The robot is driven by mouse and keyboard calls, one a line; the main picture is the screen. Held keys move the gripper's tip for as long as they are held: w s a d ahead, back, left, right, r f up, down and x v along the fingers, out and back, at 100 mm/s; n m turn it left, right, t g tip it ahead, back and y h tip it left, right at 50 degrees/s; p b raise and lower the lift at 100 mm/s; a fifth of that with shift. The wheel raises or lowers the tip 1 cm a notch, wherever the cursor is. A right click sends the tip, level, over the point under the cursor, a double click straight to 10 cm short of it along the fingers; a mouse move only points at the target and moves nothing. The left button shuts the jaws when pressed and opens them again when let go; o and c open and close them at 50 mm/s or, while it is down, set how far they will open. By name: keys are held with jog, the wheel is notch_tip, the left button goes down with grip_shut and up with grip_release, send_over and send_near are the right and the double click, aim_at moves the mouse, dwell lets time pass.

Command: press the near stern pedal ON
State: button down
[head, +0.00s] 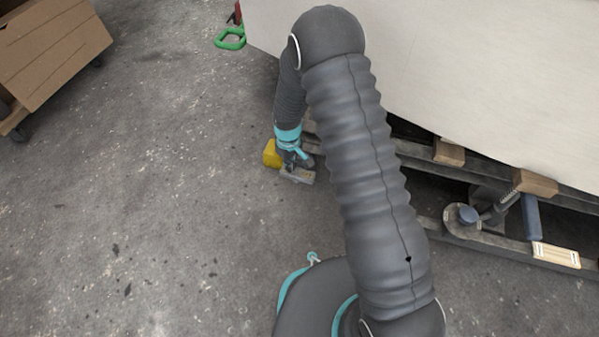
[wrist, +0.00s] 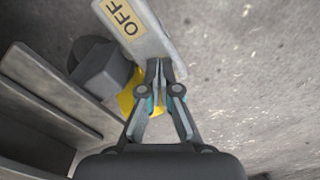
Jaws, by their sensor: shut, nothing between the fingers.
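The pedal (wrist: 158,42) is a pale grey plate with a yellow label reading OFF, at the top of the wrist view. In the head view the pedal (head: 299,177) lies low by the foot of the hull's support frame. A yellow part (wrist: 127,101) sits beside it, and also shows in the head view (head: 270,153). My gripper (wrist: 161,76) is shut and empty, pointing down, its fingertips over the near end of the plate. Whether they touch it I cannot tell. My arm hides some of the area right of the pedal in the head view.
The pale plywood hull (head: 470,70) overhangs at the right on a dark frame with wooden blocks (head: 449,152). A clamp-like fitting (head: 465,215) sits on the frame. A green loop (head: 230,39) is at the back. The concrete floor at left is clear.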

jog(key=shift+f, duration=0.3)
jog(key=shift+r, duration=0.15)
jog(key=shift+r+p, duration=2)
jog(key=shift+r, duration=1.45)
